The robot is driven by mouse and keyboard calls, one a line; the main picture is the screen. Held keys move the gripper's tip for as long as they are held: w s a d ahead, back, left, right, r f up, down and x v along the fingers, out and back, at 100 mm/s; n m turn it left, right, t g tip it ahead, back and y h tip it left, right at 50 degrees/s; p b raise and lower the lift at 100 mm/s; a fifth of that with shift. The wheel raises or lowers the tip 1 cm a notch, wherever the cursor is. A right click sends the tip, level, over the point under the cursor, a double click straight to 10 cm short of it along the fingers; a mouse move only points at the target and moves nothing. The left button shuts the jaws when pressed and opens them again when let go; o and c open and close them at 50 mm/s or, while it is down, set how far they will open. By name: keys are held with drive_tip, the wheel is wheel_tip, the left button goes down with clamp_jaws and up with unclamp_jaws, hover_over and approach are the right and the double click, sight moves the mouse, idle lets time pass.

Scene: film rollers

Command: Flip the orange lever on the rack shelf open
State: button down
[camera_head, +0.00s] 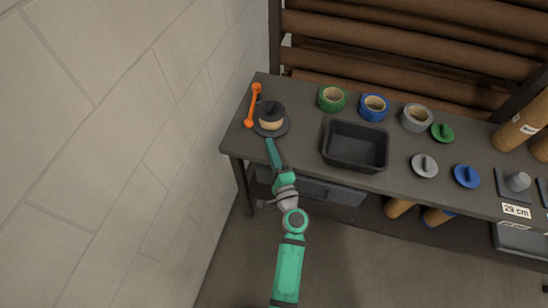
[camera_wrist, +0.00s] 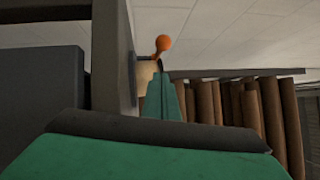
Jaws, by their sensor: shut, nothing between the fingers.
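The orange lever (camera_head: 253,105) is at the left end of the dark rack shelf (camera_head: 300,122), beside a dark round holder (camera_head: 284,129) with a tan roll and a black top. It lies along the left edge, with a rounded knob at each end. In the wrist view, an orange knob (camera_wrist: 163,43) shows just beyond my fingers. My gripper (camera_head: 270,144) is shut and empty at the front edge of the shelf, just in front of the holder. It is apart from the lever in the head view. In the wrist view, my gripper (camera_wrist: 162,98) points toward the knob.
A black tray (camera_head: 356,165) stands right of the holder. Green (camera_head: 332,108), blue (camera_head: 362,107) and grey (camera_head: 417,128) tape rolls stand behind it. Several lids lie further right. A block wall (camera_head: 120,130) bounds the left side. A drawer (camera_head: 320,189) hangs below the shelf.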

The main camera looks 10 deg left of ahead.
drive_tip(key=x, duration=0.3)
drive_tip(key=shift+a, duration=0.15)
drive_tip(key=shift+w+a+r, duration=0.1)
drive_tip(key=shift+a, duration=0.45)
drive_tip(key=shift+w+a+r, duration=0.1)
drive_tip(key=shift+a+r, duration=0.05)
drive_tip(key=shift+a, duration=0.45)
drive_tip(key=shift+w+a+r, duration=0.1)
drive_tip(key=shift+w+a, duration=0.05)
drive_tip(key=shift+a, duration=0.45)
drive_tip(key=shift+a, duration=0.1)
